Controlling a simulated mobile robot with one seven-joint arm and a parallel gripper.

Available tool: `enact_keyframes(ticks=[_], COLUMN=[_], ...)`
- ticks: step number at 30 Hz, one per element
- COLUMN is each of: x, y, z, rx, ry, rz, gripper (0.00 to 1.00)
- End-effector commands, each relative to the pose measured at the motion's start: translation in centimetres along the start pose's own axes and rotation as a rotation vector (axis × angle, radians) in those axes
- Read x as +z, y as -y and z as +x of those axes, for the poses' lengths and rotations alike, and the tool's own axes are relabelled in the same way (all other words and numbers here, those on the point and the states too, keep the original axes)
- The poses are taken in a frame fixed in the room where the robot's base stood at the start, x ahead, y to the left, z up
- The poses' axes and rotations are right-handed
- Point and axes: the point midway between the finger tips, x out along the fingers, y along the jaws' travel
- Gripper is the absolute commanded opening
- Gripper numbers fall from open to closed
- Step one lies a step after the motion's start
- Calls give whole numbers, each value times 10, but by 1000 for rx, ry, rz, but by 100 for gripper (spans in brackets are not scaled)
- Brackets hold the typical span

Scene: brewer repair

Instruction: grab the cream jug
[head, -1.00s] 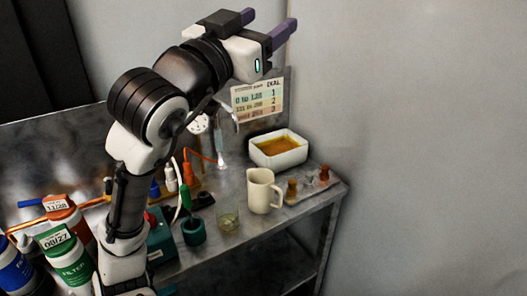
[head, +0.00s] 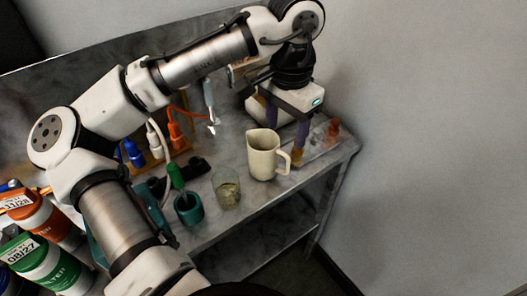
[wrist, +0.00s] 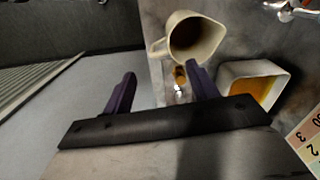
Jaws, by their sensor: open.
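The cream jug (head: 262,158) stands upright on the metal bench, its handle toward the right in the head view. In the wrist view the jug (wrist: 193,42) shows from above, with dark brown inside its mouth and its handle to the left. My gripper (head: 287,142) points down just behind and to the right of the jug, its purple fingers apart. In the wrist view the gripper (wrist: 160,85) is open, with nothing held between the fingers; the jug lies beyond the fingertips, toward the top. Whether a finger touches the jug is not clear.
A white tray of amber liquid (wrist: 262,88) is beside my right finger in the wrist view. A glass (head: 227,190) and a green cup (head: 189,208) stand left of the jug. A small stand with brown-handled pieces (head: 326,140) is at the bench's right end.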

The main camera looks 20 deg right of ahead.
Motion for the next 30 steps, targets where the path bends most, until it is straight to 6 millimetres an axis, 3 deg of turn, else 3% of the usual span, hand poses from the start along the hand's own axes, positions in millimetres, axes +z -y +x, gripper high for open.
enact_keyframes(ticks=[6, 14, 21, 30], x=[0, 0, 0, -1], y=[0, 0, 0, 0], z=[41, 62, 98, 111], rx=[1, 0, 1, 0], ry=[-1, -1, -2, -4], rz=[0, 1, 1, 1], gripper=[58, 58, 58, 58])
